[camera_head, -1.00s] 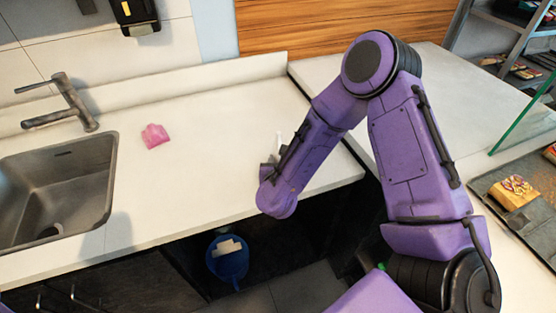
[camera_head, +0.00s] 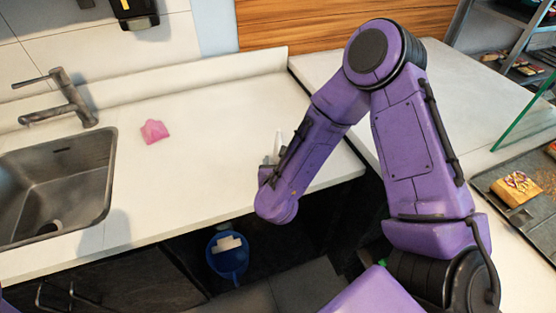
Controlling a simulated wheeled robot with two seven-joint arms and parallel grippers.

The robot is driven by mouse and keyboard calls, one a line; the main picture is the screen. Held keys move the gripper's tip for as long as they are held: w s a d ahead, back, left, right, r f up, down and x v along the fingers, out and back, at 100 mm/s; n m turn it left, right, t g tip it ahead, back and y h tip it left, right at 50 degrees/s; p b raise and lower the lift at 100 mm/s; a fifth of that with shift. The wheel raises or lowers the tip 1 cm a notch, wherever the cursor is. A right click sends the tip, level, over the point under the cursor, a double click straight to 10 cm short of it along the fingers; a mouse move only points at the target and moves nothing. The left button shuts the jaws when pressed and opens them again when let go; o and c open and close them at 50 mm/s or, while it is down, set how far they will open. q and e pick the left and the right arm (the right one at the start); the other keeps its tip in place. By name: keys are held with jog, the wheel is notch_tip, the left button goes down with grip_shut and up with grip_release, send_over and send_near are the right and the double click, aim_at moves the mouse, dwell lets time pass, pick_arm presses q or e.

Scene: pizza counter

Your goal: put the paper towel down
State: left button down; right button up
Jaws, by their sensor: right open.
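My right gripper (camera_head: 270,166) is mostly hidden behind my purple forearm, over the front part of the white counter. It is open. A small pale upright shape (camera_head: 277,144) shows right beside it; I cannot tell if this is the paper towel, another object or a part of the gripper. A white piece that looks like paper (camera_head: 229,242) lies in the blue bin (camera_head: 229,262) below the counter. A crumpled pink cloth-like piece (camera_head: 154,131) lies on the counter right of the sink. My left gripper is not in view.
A sink (camera_head: 57,183) with a faucet (camera_head: 67,101) is at the left. A black dispenser (camera_head: 134,12) hangs on the wall. A dark tray (camera_head: 516,187) with a food piece (camera_head: 516,188) is at the right. The counter (camera_head: 205,150) between pink piece and gripper is clear.

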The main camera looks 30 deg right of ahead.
jog(key=b+v, duration=0.1)
jog(key=v, duration=0.8)
